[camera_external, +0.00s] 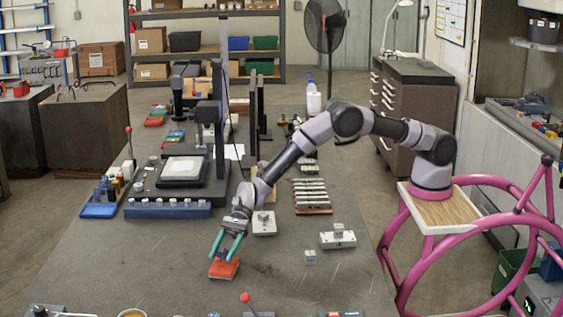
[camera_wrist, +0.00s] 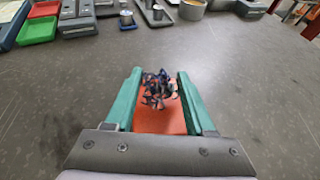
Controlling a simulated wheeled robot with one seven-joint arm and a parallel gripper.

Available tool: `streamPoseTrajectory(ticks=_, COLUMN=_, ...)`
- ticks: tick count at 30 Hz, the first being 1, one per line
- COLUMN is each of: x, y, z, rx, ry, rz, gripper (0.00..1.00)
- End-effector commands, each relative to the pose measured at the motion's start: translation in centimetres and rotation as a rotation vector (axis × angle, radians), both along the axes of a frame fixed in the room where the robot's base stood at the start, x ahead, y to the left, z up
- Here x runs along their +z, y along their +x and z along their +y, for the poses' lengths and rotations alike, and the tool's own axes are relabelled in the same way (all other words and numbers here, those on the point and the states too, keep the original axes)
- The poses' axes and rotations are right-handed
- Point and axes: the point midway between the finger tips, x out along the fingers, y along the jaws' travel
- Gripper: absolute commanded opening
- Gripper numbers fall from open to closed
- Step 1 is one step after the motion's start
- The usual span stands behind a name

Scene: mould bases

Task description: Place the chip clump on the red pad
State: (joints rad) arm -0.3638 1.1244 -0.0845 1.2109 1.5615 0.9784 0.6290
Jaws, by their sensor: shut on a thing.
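The chip clump (camera_wrist: 159,90) is a small tangle of dark, bluish metal curls. My gripper (camera_wrist: 160,73) has two teal fingers, one on each side of the clump, and is shut on it. The red pad (camera_wrist: 160,121) shows orange-red beneath the clump, between the fingers. In the external view my gripper (camera_external: 222,256) points down at the red pad (camera_external: 224,269), which lies on the grey table.
A white-grey block (camera_external: 264,224) stands just behind my gripper, and another (camera_external: 338,238) lies to the right. A small metal cube (camera_external: 310,257) sits nearer. A blue block (camera_external: 168,209) lies to the left. The grey table (camera_external: 130,265) is bare left of the pad.

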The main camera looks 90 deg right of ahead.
Motion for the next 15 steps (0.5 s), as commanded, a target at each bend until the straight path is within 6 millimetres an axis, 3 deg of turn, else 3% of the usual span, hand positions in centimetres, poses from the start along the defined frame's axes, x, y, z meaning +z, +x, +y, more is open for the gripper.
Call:
streamPoseTrajectory(ticks=2, x=-0.85, y=-0.01, z=0.02, rx=0.001, ry=0.000, rz=0.000, gripper=0.01)
streamPoseTrajectory(ticks=12, x=-1.14, y=0.01, z=0.01, rx=0.000, ry=0.001, rz=-0.001, gripper=0.01)
streamPoseTrajectory(ticks=13, x=-1.17, y=0.02, z=0.02, rx=0.000, ry=0.001, rz=-0.001, gripper=0.58)
streamPoseTrajectory(ticks=15, x=-1.12, y=0.02, z=0.03, rx=0.001, ry=0.000, rz=-0.002, gripper=0.85)
